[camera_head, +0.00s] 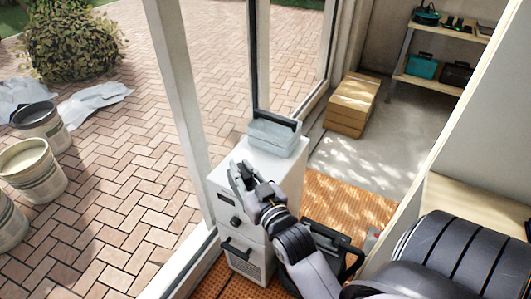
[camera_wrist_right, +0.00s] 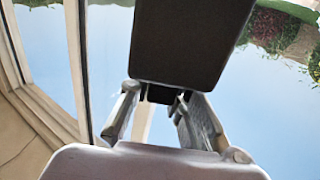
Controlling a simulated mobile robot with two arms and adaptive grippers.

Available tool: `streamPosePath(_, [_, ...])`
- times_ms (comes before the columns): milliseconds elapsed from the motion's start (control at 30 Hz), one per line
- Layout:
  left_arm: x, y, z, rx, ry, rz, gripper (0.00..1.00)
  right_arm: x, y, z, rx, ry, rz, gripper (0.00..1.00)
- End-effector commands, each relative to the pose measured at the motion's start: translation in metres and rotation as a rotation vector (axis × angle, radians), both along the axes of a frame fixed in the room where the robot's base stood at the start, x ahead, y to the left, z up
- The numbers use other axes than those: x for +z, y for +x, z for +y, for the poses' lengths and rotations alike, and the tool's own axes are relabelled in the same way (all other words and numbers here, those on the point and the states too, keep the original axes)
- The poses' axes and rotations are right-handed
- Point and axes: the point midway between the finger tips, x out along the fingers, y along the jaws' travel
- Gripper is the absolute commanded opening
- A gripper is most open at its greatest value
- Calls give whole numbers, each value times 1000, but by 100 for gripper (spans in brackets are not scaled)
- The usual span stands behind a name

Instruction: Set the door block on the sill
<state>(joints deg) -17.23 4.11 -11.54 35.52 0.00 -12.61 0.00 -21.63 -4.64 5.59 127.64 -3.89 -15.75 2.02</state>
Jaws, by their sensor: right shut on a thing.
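My right gripper (camera_head: 242,177) is raised in front of the white cabinet. In the right wrist view its two fingers (camera_wrist_right: 158,104) are closed on a small dark tab below a broad dark block (camera_wrist_right: 190,42). I take this for the door block. The block stands out against sky and window there; in the head view I cannot make it out clearly. A pale strip at the foot of the window frame (camera_head: 180,268), between paving and orange floor, looks like the sill. My left gripper is not in view.
The white cabinet (camera_head: 262,170) carries a grey case (camera_head: 273,139) with a black handle. Cardboard boxes (camera_head: 351,104) stand on the grey floor beyond. Buckets (camera_head: 32,167) and white sheets stand and lie on the brick paving outside. A shelf (camera_head: 430,84) stands at the back right.

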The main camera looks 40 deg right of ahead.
Motion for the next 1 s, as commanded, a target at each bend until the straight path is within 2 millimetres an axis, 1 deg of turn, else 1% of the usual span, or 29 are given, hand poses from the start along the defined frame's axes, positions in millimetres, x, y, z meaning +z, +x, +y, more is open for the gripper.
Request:
streamPosePath(33, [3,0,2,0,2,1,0,14,20,-16,-31,1,-16,0])
streamPosePath(100, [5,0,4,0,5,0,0,25,42,-39,-72,3,-15,0])
streamPosePath(167, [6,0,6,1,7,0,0,36,59,-58,-108,4,-14,0])
streamPosePath(200, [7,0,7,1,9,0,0,44,69,-71,-131,5,-13,0])
streamPosePath(300, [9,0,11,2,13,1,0,62,91,-98,-181,6,-11,0])
streamPosePath(400, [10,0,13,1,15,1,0,77,106,-120,-218,8,-9,0])
streamPosePath(500, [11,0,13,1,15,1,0,87,115,-134,-243,7,-7,0])
streamPosePath(567, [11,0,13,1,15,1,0,90,118,-139,-251,7,-4,0])
streamPosePath(667, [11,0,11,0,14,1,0,84,120,-143,-257,7,0,0])
streamPosePath(733, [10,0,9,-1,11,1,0,71,120,-143,-258,7,4,0])
streamPosePath(1000, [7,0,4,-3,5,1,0,2,120,-142,-257,8,3,0])
